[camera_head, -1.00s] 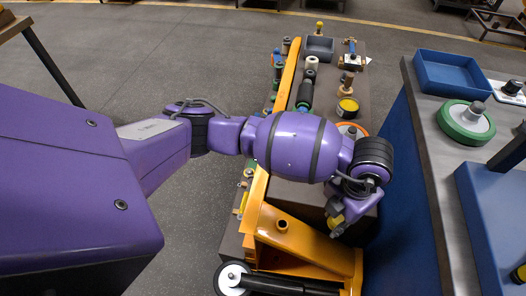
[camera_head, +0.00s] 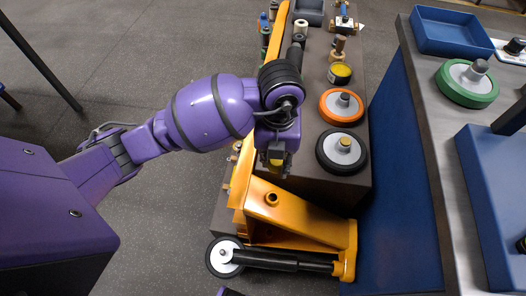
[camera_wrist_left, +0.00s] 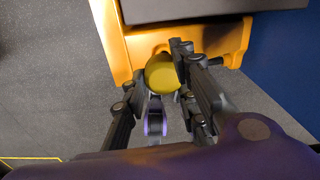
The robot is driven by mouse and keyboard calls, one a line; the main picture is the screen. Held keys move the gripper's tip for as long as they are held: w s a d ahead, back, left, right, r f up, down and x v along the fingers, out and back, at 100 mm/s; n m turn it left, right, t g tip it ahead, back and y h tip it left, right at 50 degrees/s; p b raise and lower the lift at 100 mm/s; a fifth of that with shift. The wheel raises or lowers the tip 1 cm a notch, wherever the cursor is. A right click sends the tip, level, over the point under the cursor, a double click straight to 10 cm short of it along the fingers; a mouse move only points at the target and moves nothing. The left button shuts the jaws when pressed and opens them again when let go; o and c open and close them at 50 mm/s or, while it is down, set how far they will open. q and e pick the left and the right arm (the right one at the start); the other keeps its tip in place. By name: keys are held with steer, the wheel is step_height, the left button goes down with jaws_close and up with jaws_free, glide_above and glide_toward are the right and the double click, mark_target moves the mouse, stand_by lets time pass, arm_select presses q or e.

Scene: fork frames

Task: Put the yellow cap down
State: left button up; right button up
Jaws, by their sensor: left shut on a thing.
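The yellow cap (camera_wrist_left: 162,73) is between the fingers of my left gripper (camera_wrist_left: 160,82) in the left wrist view, and the gripper is shut on it. In the head view the left gripper (camera_head: 277,160) points down beside the brown box's near end, above the orange frame (camera_head: 300,215). Only a small yellow patch shows there at the fingers. The cap is held in the air; its height above the frame is hard to tell. My right gripper is not in view.
A brown box top (camera_head: 303,137) carries an orange-rimmed wheel (camera_head: 327,109), a black-rimmed wheel (camera_head: 328,158), a yellow tin (camera_head: 340,74) and several small parts. A workbench (camera_head: 430,115) with blue trays (camera_head: 450,32) stands at the right. Grey floor (camera_head: 190,55) is open at the left.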

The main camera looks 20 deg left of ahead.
arm_select(q)
steer(key=w+f, duration=0.3)
steer(key=w, duration=0.1)
steer(key=w+a+f+b, duration=0.1)
steer(key=w+f, duration=0.2)
steer(key=w, duration=0.1)
steer(key=w+f+b, duration=0.1)
steer(key=w+f, duration=0.2)
steer(key=w, duration=0.1)
steer(key=shift+w+a, duration=0.4)
steer(key=shift+w+f, duration=0.15)
steer(key=shift+f, duration=0.05)
step_height(320, 180, down, 3)
steer(key=shift+f+b, duration=0.1)
steer(key=shift+b, duration=0.2)
steer(key=shift+w, duration=0.1)
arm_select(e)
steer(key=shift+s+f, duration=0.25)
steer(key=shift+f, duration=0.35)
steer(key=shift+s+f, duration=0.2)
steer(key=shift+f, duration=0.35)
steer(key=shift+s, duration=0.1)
arm_select(q)
steer(key=o, duration=1)
steer(key=shift+f, duration=0.1)
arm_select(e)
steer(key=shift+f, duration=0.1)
